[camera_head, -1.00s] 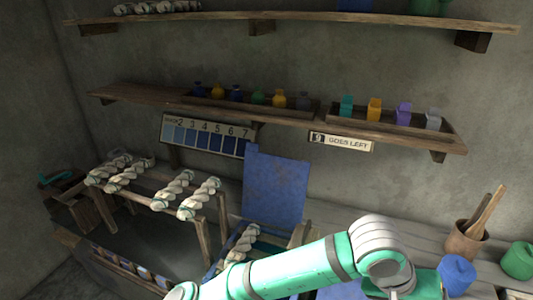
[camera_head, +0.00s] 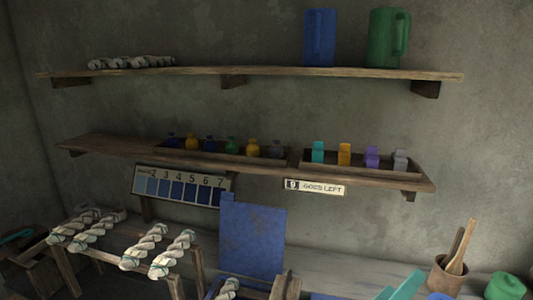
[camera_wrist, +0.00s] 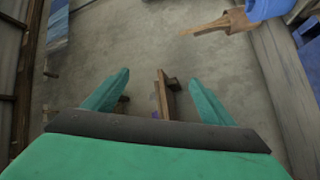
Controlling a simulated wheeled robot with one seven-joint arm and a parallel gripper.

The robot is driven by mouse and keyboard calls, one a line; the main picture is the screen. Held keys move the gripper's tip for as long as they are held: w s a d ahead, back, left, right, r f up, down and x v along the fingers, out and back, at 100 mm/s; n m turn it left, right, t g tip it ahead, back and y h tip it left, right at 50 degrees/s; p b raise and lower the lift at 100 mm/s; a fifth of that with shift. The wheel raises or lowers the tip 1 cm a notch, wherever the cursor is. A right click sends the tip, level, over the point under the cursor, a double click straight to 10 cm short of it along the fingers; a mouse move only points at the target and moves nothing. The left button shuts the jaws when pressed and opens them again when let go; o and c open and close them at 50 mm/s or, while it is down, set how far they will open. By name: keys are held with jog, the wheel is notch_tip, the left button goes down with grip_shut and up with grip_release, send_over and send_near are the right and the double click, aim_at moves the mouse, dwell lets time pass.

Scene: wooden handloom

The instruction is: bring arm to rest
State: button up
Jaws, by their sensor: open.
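In the wrist view my gripper (camera_wrist: 160,92) is open, with its two green fingers spread apart and nothing between them. Beyond the fingers are a grey wall and a wooden shelf edge (camera_wrist: 163,95), both apart from the gripper.
White skeins (camera_head: 172,252) hang on a wooden rack (camera_head: 118,262) at lower left. A blue board (camera_head: 252,236) stands by the wall. The middle shelf (camera_head: 110,146) bears small bottles and coloured blocks. A brown pot (camera_head: 445,277) with sticks and a green vessel (camera_head: 504,286) stand at lower right.

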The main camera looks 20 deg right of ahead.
jog(key=a+f+n+t+y, duration=0.9)
jog(key=a+f+t+y, duration=0.25)
jog(key=a+f, duration=0.8)
jog(key=s+a+f+m+g+y, duration=0.1)
jog(key=s+a+f+m+y, duration=0.2)
jog(key=s+a, duration=0.7)
jog(key=s+a+f+m+g+y, duration=0.1)
jog(key=s+a+f+m+y, duration=0.3)
jog(key=s+a, duration=0.5)
jog(key=s+f, duration=0.1)
jog(key=s, duration=0.2)
jog(key=shift+a+f+m, duration=0.25)
jog(key=shift+a+m, duration=0.05)
jog(key=shift+a, duration=0.1)
